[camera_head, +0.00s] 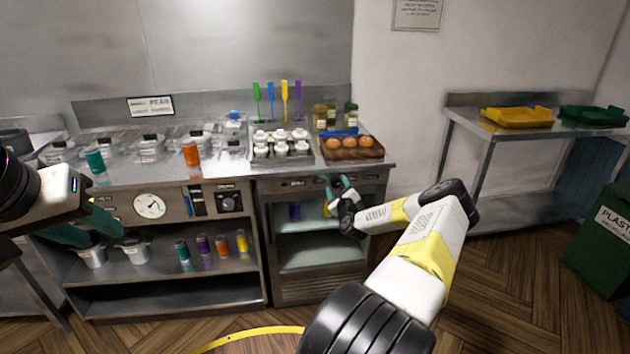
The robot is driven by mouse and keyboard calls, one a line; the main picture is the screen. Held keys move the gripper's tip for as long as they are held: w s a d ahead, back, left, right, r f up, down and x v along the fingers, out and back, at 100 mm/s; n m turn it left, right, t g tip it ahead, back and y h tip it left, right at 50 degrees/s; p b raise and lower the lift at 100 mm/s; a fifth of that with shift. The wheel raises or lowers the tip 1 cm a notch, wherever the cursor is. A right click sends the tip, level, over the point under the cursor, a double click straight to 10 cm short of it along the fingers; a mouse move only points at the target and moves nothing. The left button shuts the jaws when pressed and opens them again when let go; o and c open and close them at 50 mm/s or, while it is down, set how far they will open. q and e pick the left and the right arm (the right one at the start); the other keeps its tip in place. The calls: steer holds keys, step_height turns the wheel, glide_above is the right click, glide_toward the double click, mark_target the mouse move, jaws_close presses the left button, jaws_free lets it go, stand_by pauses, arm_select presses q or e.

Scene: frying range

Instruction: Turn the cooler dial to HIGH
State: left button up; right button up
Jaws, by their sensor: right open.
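The undercounter cooler (318,252) has an open-looking front with shelves, and a narrow control strip (297,183) runs along its top. My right gripper (338,186) is at the right part of this strip, its teal fingers apart and nothing seen between them. The gripper and wrist cover that part of the strip, so I cannot make out the cooler dial or its setting. I cannot tell whether the fingers touch anything. My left gripper (84,230) is at the far left, in front of the left counter; whether its jaws are open is unclear.
A round white gauge (150,205) and a black knob (229,202) are on the left counter's panel. Jars, shakers and a wooden tray (353,153) of round brown items crowd the worktop. A steel table (490,134) and green bin (603,240) stand right.

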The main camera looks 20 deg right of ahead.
steer(key=v, duration=0.7)
steer(key=shift+s, duration=0.25)
steer(key=w+a+r+n+g+y, duration=0.1)
steer(key=a+r+n+g+y, duration=0.2)
steer(key=a+r+n, duration=0.45)
steer(key=a+r+n+g+y, duration=0.3)
steer(key=a+r+n+y, duration=0.1)
steer(key=a+n, duration=0.55)
steer(key=s+a+r+n+g+h, duration=0.15)
steer(key=s+a+r+n, duration=0.35)
steer(key=s+r, duration=0.55)
steer(key=s+a+r+n+g+h, duration=0.15)
steer(key=s+a+r+n, duration=0.35)
steer(key=s+r, duration=0.5)
steer(key=s+a+r+n+g+y, duration=0.1)
steer(key=s+a+n, duration=0.1)
steer(key=s, duration=0.7)
steer(key=s+a+n+g+y, duration=0.1)
steer(key=s+a+n, duration=0.1)
steer(key=s, duration=0.7)
steer(key=shift+s+a+r+y, duration=0.2)
steer(key=shift+a+r+y, duration=0.1)
steer(key=shift+a+r, duration=0.1)
